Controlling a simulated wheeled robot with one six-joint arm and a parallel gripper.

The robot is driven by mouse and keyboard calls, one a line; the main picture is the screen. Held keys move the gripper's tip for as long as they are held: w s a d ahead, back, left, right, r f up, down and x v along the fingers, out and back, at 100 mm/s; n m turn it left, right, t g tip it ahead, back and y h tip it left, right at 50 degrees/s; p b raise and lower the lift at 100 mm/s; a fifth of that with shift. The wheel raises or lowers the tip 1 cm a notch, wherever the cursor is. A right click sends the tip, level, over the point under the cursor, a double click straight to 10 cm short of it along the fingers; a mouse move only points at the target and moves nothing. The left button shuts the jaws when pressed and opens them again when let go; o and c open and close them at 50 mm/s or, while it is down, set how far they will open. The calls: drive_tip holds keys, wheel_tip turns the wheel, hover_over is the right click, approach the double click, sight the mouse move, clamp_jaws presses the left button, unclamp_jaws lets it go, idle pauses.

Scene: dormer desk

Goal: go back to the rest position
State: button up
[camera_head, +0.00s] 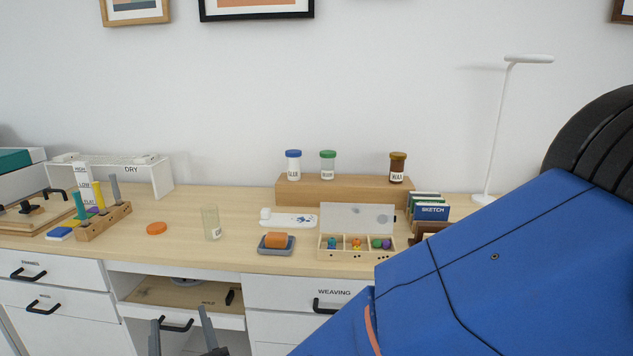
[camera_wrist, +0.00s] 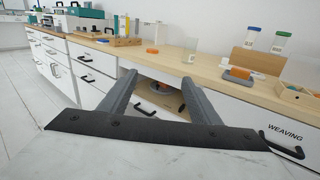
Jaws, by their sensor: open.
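My gripper (camera_head: 182,328) is low in the head view, in front of the desk's drawers, with its two grey fingers apart and nothing between them. In the wrist view my gripper (camera_wrist: 158,88) also shows open and empty, its fingers pointing toward the desk front. An open drawer (camera_head: 185,316) lies beyond the fingers in the head view. No rest position is marked in the frames.
The wooden desk top (camera_head: 185,250) holds a glass jar (camera_head: 211,224), an orange lid (camera_head: 156,228), a grey tray (camera_head: 262,249) with an orange block, and a divided box (camera_head: 327,254). A white lamp (camera_head: 507,100) stands at right. Open floor (camera_wrist: 30,120) shows at left in the wrist view.

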drive_tip(key=w+d+r+m+h, duration=0.1)
drive_tip(key=w+d+m+h, duration=0.35)
drive_tip(key=d, duration=0.35)
drive_tip(key=w+d+m+h, duration=0.35)
drive_tip(key=w+d, duration=0.25)
drive_tip(key=d, duration=0.2)
drive_tip(key=w+d+f+m+g+h, duration=0.1)
drive_tip(key=d+m+g+h, duration=0.3)
drive_tip(key=d, duration=0.6)
drive_tip(key=w+d+m+h, duration=0.2)
drive_tip(key=d+m, duration=0.4)
drive_tip(key=d, duration=0.5)
drive_tip(key=s+d+f+m+g, duration=0.25)
drive_tip(key=s+d+m, duration=0.2)
drive_tip(key=d, duration=0.25)
drive_tip(key=s+d+f+m+g, duration=0.1)
drive_tip(key=s+d+m+g, duration=0.2)
drive_tip(key=d+m, duration=0.4)
drive_tip(key=s+d+m+y, duration=0.1)
drive_tip(key=s+m+y, duration=0.1)
drive_tip(key=s+m, duration=0.4)
drive_tip(key=s+d+m+g+y, duration=0.1)
drive_tip(key=s+m+y, duration=0.2)
drive_tip(key=s+m, duration=0.2)
drive_tip(key=shift+s+d+m, duration=0.25)
drive_tip(key=shift+s+m, duration=0.15)
drive_tip(key=shift+m, duration=0.15)
